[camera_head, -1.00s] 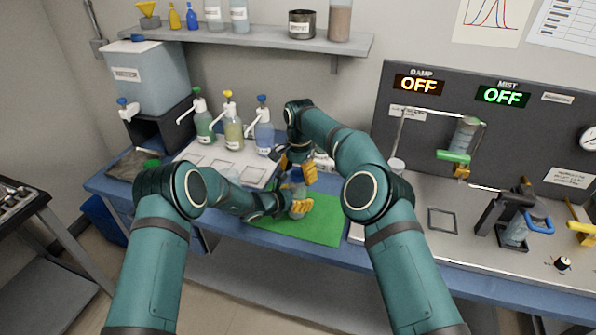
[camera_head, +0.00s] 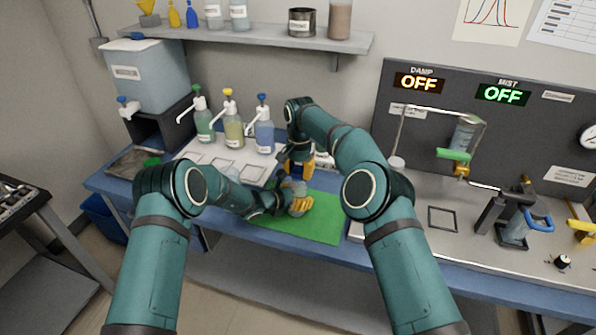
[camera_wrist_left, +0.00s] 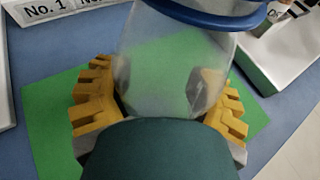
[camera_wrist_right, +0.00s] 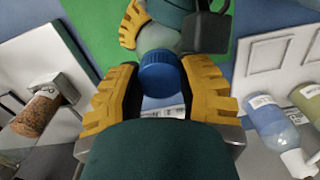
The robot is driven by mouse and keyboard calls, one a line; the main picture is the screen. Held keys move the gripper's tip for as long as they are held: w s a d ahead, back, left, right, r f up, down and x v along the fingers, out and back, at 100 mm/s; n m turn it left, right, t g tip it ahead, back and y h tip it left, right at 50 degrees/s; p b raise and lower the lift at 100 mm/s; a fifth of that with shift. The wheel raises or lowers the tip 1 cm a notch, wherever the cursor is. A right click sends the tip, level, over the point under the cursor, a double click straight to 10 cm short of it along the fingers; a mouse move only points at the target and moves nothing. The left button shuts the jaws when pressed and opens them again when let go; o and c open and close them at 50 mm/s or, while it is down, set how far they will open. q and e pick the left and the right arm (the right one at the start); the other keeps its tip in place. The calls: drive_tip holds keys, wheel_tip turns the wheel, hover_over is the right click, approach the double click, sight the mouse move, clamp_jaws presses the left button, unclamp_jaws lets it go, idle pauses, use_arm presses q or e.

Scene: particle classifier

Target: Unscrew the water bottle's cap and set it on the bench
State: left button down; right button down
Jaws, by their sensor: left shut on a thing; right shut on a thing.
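The clear water bottle (camera_head: 291,185) stands over the green mat, held by my left gripper (camera_head: 300,206). In the left wrist view the bottle (camera_wrist_left: 165,60) fills the space between the yellow fingers, with a blue rim above it. My right gripper (camera_head: 301,166) is above the bottle, pointing down. In the right wrist view the blue cap (camera_wrist_right: 161,75) is between its fingers, which are shut on it. The cap is in line with the bottle's top; I cannot tell whether a gap lies between them. The bottle's base is mostly hidden.
The green mat (camera_head: 320,227) lies on the blue bench (camera_head: 345,251), with bare mat to the right. Green, yellow and blue pump bottles (camera_head: 264,135) stand behind on a white panel. The steel worktop (camera_head: 400,215) with the dark control panel is at the right.

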drive_tip(key=c, duration=0.6)
unclamp_jaws()
wheel_tip(320, 180, up, 4)
drive_tip(key=shift+d+r, duration=0.1)
drive_tip(key=shift+r, duration=0.05)
drive_tip(key=shift+o, duration=0.2)
drive_tip(key=shift+r, duration=0.1)
drive_tip(key=shift+w+d+r+m, duration=0.15)
drive_tip(key=shift+d+r+m, duration=0.15)
drive_tip(key=shift+r+m, duration=0.45)
drive_tip(key=shift+a+r+m, duration=0.2)
drive_tip(key=shift+r+m, duration=0.7)
drive_tip(key=shift+m, duration=0.05)
drive_tip(key=shift+a+f, duration=0.15)
drive_tip(key=shift+f, duration=3.8)
